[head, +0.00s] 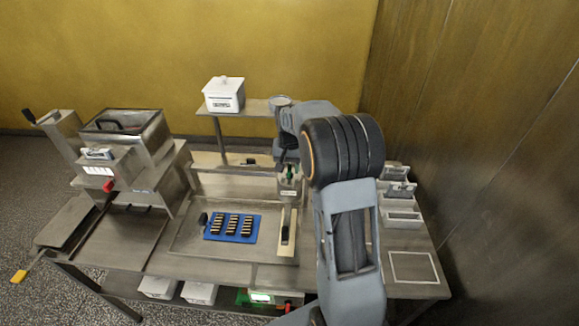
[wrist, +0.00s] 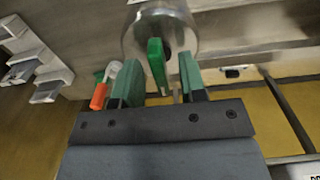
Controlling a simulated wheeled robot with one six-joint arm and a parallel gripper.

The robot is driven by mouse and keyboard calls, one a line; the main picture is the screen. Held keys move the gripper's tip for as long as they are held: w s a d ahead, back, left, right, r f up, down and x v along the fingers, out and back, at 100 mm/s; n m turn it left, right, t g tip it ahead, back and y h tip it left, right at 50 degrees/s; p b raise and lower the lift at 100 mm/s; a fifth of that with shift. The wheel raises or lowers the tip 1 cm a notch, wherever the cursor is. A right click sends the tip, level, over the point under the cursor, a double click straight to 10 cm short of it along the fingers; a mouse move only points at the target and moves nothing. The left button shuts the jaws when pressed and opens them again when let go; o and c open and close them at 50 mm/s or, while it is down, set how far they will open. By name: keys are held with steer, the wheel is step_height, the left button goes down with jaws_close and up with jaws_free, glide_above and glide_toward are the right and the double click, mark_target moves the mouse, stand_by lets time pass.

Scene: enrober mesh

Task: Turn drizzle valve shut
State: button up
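In the wrist view, a green lever (wrist: 156,62) stands upright in front of a round metal body (wrist: 178,28); it looks like the drizzle valve's handle. My gripper (wrist: 159,66) is open, with its two green-padded fingers on either side of the lever. A gap shows right of the lever; its left edge is close to the left finger, and I cannot tell if they touch. In the head view, my gripper (head: 290,174) is by the valve at the back of the table, and my arm hides much of it.
An orange-tipped white part (wrist: 99,95) is close to my left finger in the wrist view. A blue mat (head: 243,238) with rows of dark bars lies on the metal tray (head: 190,243). A white box (head: 224,96) stands on the back shelf. Grey holders (head: 400,190) stand at right.

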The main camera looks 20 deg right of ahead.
steer(key=shift+c, duration=0.4)
jaws_close()
steer(key=n+b, duration=0.1)
steer(key=n, duration=0.3)
steer(key=n+b, duration=0.1)
steer(key=n, duration=0.3)
steer(key=shift+n, duration=0.3)
steer(key=n, duration=0.4)
steer(key=shift+n+b, duration=0.3)
steer(key=shift+n, duration=2.5)
